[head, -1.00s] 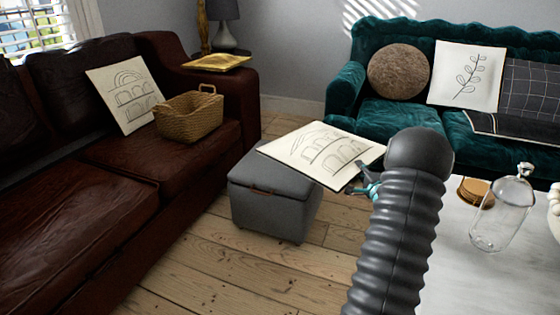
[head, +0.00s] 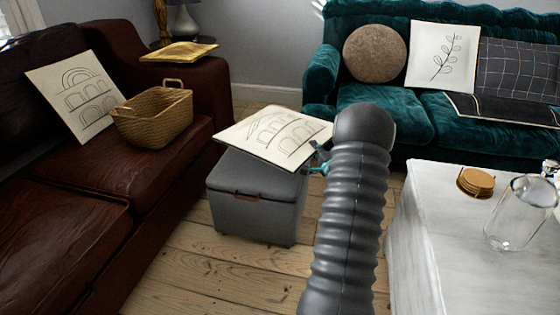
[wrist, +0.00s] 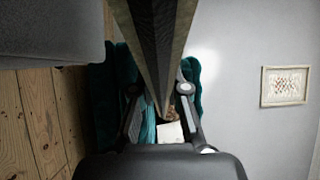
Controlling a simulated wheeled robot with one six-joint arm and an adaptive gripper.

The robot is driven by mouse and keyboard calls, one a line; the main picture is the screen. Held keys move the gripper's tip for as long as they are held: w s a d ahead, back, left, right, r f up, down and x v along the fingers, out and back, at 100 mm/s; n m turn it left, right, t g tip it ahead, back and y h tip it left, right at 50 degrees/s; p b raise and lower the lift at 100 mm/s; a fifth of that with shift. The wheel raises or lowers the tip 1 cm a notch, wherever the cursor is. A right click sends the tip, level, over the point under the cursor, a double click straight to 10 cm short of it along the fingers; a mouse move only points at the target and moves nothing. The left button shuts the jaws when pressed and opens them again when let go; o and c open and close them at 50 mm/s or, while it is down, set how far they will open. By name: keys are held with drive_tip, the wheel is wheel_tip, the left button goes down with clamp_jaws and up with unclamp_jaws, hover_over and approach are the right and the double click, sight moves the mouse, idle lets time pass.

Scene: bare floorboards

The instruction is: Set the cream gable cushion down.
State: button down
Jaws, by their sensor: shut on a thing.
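The cream gable cushion (head: 275,135), with a dark line drawing of arches, is in my gripper (head: 320,162). It lies nearly flat, tilted, over the grey ottoman (head: 255,200) in the head view. I cannot tell whether it touches the ottoman's top. My gripper is shut on the cushion's right edge, partly hidden behind my arm. In the wrist view the cushion (wrist: 155,40) is seen edge-on between the two fingers (wrist: 161,110).
A brown leather sofa (head: 60,235) stands left, bearing a similar cream cushion (head: 78,100) and a wicker basket (head: 155,120). A teal sofa (head: 375,105) is behind. A white table (head: 440,230) with a glass jar (head: 520,215) stands right. Floorboards (head: 190,270) are clear in front of the ottoman.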

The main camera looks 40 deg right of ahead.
drive_tip(key=w+a+f, duration=0.1)
drive_tip(key=w, duration=0.1)
drive_tip(key=w+a+f, duration=0.1)
drive_tip(key=w+f, duration=0.1)
drive_tip(key=w, duration=0.1)
drive_tip(key=w+a+f, duration=0.2)
drive_tip(key=shift+w+a+f, duration=0.1)
drive_tip(key=shift+w, duration=0.25)
drive_tip(key=shift+f+b, duration=0.35)
drive_tip(key=shift+f, duration=1.6)
drive_tip(key=shift+f+b, duration=0.25)
drive_tip(key=shift+b, duration=0.05)
drive_tip(key=c, duration=1.2)
unclamp_jaws()
